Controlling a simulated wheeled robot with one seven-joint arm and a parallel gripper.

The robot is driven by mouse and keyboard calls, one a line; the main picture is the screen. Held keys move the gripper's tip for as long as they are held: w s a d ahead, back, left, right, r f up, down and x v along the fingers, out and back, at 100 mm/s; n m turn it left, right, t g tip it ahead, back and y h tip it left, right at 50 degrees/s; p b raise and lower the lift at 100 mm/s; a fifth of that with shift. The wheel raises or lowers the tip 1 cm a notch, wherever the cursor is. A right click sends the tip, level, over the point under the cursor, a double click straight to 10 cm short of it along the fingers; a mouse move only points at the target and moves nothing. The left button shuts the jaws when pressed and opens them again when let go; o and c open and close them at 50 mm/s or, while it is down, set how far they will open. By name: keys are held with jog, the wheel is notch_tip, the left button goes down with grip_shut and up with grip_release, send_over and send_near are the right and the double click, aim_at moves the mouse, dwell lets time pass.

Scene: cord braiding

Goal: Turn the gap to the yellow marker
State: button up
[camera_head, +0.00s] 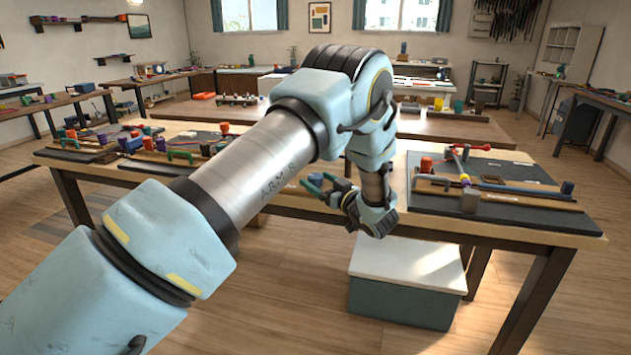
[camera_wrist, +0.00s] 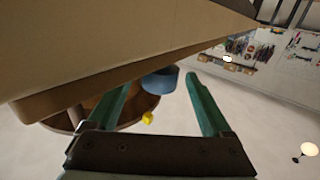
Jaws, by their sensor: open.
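My gripper (camera_head: 326,185) is in front of the near table's front edge, between the two dark work mats. In the wrist view its two green fingers (camera_wrist: 157,84) are spread apart with nothing held between them. Beyond them are a blue round piece (camera_wrist: 160,83) and a small yellow knob (camera_wrist: 147,118) near a brown rounded part (camera_wrist: 138,106). I cannot tell whether the yellow knob is the yellow marker. No gap can be made out in either view. My arm covers the middle of the table in the head view.
The left mat holds several coloured pieces. A white-topped box (camera_head: 405,265) stands on the floor below my gripper. A large tan surface fills the wrist view's upper left.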

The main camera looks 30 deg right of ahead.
jog(key=s+d+b, duration=0.1)
jog(key=s, duration=0.8)
jog(key=shift+d+b, duration=0.15)
jog(key=shift+b, duration=0.15)
